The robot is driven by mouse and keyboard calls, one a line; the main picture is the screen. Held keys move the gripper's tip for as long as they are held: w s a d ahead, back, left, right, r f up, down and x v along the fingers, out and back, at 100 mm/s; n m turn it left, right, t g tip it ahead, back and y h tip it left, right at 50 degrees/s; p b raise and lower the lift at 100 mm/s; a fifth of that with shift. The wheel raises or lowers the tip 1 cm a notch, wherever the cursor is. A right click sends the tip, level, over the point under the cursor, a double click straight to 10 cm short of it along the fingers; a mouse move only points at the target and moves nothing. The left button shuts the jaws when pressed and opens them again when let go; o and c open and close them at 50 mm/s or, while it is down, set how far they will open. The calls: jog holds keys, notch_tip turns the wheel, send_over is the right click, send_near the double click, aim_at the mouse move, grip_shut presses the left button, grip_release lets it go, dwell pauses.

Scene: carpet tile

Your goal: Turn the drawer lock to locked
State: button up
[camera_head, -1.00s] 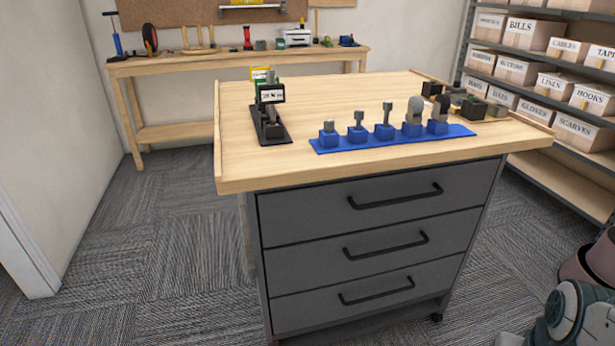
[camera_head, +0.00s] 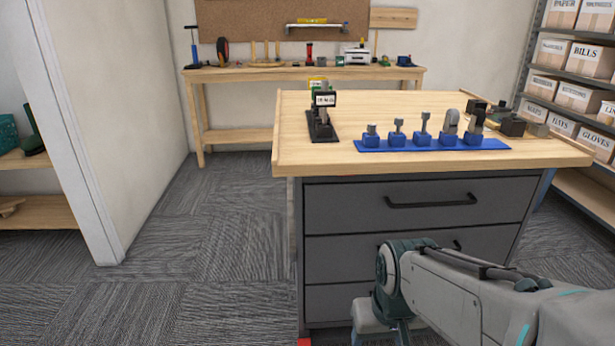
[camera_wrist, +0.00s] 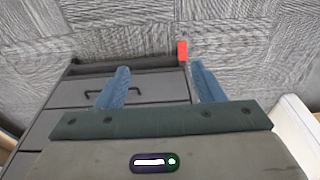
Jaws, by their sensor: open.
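The grey drawer cabinet (camera_head: 330,218) stands under the wooden worktop, with three drawers and dark bar handles (camera_head: 430,200). I cannot make out a lock on its front; my arm hides part of the lower drawers in the head view. In the wrist view the drawer fronts (camera_wrist: 65,122) lie at the left, beyond my gripper. My gripper (camera_wrist: 160,70) is open and empty, its two blue fingers apart. A small red piece (camera_wrist: 182,50) shows near the cabinet's edge beyond the fingers; a red patch (camera_head: 304,341) also shows at the cabinet's lower left corner.
On the worktop (camera_head: 340,166) are a blue tool rack (camera_head: 430,147), a black stand with a label (camera_head: 322,125) and dark blocks. A bench (camera_head: 290,73) stands behind and box shelves (camera_head: 580,90) at right. Carpet (camera_head: 210,240) is clear at the left.

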jog(key=w+d+f+m+t+b, duration=0.1)
jog(key=w+f+m+t+b, duration=0.15)
jog(key=w+t, duration=1.25)
jog(key=w+a+r+n+t+b, duration=0.1)
jog(key=w+r+n+t+b, duration=0.2)
jog(key=w+r+t, duration=0.35)
jog(key=shift+m+g, duration=0.25)
jog(key=shift+g, duration=0.3)
jog(key=x, duration=0.5)
jog(key=r+x, duration=0.1)
jog(key=x, duration=0.9)
jog(key=shift+s+r, duration=0.25)
jog(key=shift+s, duration=0.1)
jog(key=c, duration=1)
